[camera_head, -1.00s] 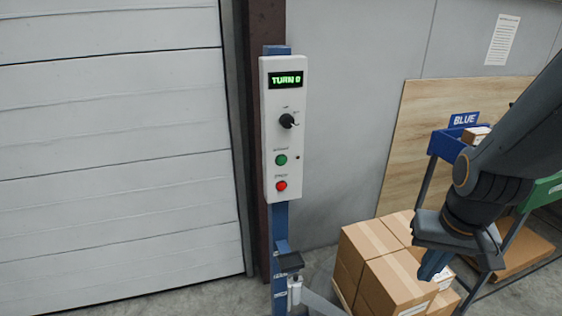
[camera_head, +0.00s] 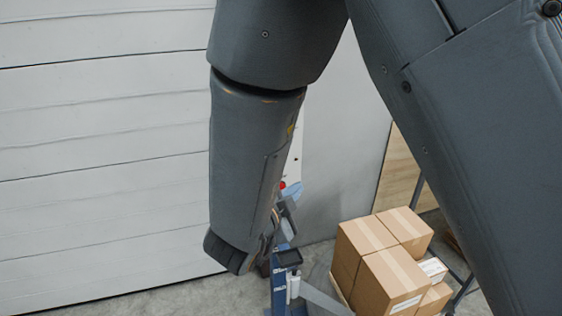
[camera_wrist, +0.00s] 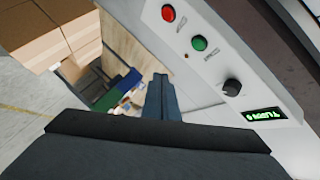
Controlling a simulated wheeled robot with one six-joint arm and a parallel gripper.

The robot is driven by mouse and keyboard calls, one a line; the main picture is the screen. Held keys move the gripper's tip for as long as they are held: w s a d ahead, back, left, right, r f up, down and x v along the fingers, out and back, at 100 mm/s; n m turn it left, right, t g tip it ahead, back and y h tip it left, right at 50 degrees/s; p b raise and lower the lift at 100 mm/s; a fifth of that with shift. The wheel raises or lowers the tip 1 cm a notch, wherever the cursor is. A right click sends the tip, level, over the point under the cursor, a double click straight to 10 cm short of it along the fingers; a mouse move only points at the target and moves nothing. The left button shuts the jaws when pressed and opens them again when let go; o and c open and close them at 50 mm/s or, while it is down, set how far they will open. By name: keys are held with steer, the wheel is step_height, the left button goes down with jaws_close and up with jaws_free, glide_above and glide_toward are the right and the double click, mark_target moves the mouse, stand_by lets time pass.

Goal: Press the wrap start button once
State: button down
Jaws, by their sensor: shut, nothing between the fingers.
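The white control panel (camera_wrist: 216,65) appears upside down in the wrist view. It has a red button (camera_wrist: 168,13), a green button (camera_wrist: 199,43), a black knob (camera_wrist: 231,87) and a lit display (camera_wrist: 265,115) that seems to read TURN 0. The button labels are too small to read. My gripper (camera_wrist: 160,82) is shut and empty, its blue fingers beside the panel and apart from the green button in that picture. In the head view my arm hides most of the panel (camera_head: 297,150); the red button (camera_head: 283,185) peeks out by the blue fingertips (camera_head: 292,190).
A pale slatted door (camera_head: 100,150) fills the left. Blue and green bins (camera_wrist: 122,90) show beyond the fingers in the wrist view.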

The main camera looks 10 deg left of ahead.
steer(key=shift+s+r, duration=0.25)
steer(key=shift+s, duration=0.15)
steer(key=shift+a, duration=0.1)
steer(key=w+a+b, duration=0.1)
steer(key=w+a, duration=0.3)
steer(key=w, duration=0.3)
steer(key=shift+w+a+b, duration=0.3)
steer(key=shift+w, duration=0.15)
stand_by(1.9)
steer(key=shift+w+a, duration=0.2)
steer(key=shift+w+a, duration=0.15)
steer(key=shift+w, duration=0.15)
stand_by(0.8)
stand_by(0.3)
steer(key=shift+s+d, duration=0.35)
steer(key=shift+s, duration=0.35)
